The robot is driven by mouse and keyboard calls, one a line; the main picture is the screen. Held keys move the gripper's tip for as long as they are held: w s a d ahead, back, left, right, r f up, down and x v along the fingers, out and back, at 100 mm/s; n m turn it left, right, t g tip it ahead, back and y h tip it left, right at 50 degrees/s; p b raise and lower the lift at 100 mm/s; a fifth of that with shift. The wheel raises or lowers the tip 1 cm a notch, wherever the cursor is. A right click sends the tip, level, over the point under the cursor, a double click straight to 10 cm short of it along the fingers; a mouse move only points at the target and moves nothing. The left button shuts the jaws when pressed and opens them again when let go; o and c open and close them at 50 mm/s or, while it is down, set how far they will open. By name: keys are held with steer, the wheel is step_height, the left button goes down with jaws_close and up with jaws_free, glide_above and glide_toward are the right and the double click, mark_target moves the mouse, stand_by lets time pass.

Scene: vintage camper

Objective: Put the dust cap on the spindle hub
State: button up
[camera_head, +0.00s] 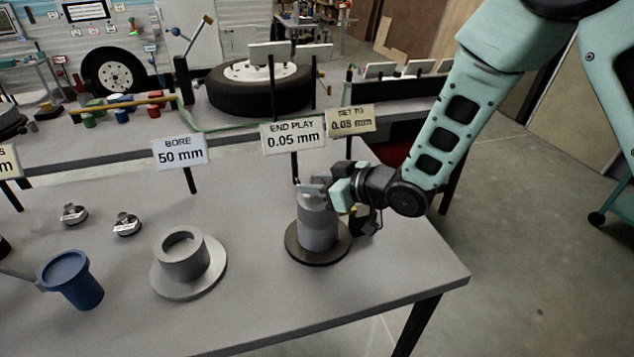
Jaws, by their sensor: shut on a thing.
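A grey spindle hub (317,236) stands upright on a dark round base (303,256) near the right end of the bench. My gripper (316,188) comes in from the right at the top of this upright stack. It is shut on a small grey piece, which looks like the dust cap (313,204), at the hub's upper end. The cap and the hub are close in colour, and the fingers cover part of the top. I cannot tell whether the cap is seated or only held against the hub.
A grey flanged ring (187,259) and a blue cup (72,279) stand to the left on the bench. Signs on posts, including END PLAY (293,136), stand behind the hub. The bench's front right is clear.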

steer(key=shift+f, duration=0.15)
steer(key=o, duration=1.1)
steer(key=shift+c, duration=0.2)
steer(key=shift+d+r, duration=0.1)
steer(key=shift+r, duration=0.15)
steer(key=b+v, duration=0.1)
steer(key=v, duration=1.1)
steer(key=s+d+m+g+h, duration=0.1)
steer(key=s+h, duration=0.4)
steer(key=s, duration=0.7)
steer(key=s+d+r+m+g+h, duration=0.1)
steer(key=s+g+h, duration=0.4)
steer(key=s, duration=0.7)
steer(key=d+m+g, duration=0.1)
steer(key=d, duration=0.1)
steer(key=shift+s+d+r+g, duration=0.2)
steer(key=shift+s+d+g, duration=0.1)
